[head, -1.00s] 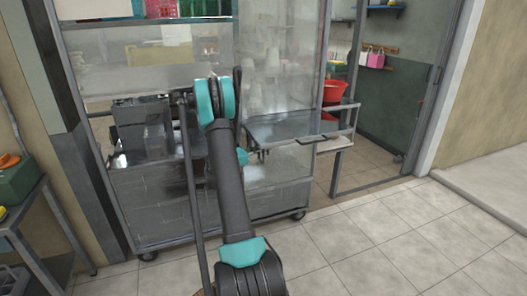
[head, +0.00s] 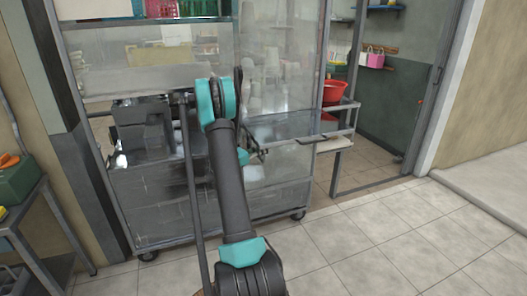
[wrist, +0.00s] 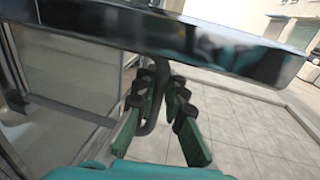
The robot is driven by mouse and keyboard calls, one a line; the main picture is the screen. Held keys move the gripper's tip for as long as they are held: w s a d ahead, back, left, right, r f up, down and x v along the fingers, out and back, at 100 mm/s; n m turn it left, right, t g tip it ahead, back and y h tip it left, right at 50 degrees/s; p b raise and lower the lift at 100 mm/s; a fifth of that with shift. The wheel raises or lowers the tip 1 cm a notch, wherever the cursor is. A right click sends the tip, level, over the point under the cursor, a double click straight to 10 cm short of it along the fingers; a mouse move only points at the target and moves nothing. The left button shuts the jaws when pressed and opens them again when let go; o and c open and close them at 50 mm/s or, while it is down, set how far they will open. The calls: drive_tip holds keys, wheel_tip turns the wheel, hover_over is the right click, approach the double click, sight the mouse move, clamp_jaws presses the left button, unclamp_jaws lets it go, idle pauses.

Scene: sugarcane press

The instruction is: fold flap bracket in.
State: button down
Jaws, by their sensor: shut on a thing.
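The flap (head: 290,127) is a shiny metal shelf standing out level from the front of the glazed cabinet. In the wrist view the flap (wrist: 190,42) crosses the top as a dark glossy slab, seen from below. The flap bracket (wrist: 154,97) is a dark bent rod hanging under it. My gripper (wrist: 160,100) has green fingers with dark tips, one on each side of the rod, and is shut on it just below the flap. In the head view my arm hides most of the gripper and the bracket.
The wheeled cabinet (head: 155,205) holds a grey press machine (head: 142,128) on the left. A side table with a green crate (head: 18,182) is at the far left. The tiled floor at the right is clear.

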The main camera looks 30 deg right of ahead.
drive_tip(key=d, duration=0.5)
drive_tip(key=shift+s, duration=0.2)
drive_tip(key=c, duration=1.6)
unclamp_jaws()
drive_tip(key=shift+a, duration=0.15)
drive_tip(key=a, duration=1.1)
drive_tip(key=shift+w+a, duration=0.2)
drive_tip(key=shift+a, duration=0.2)
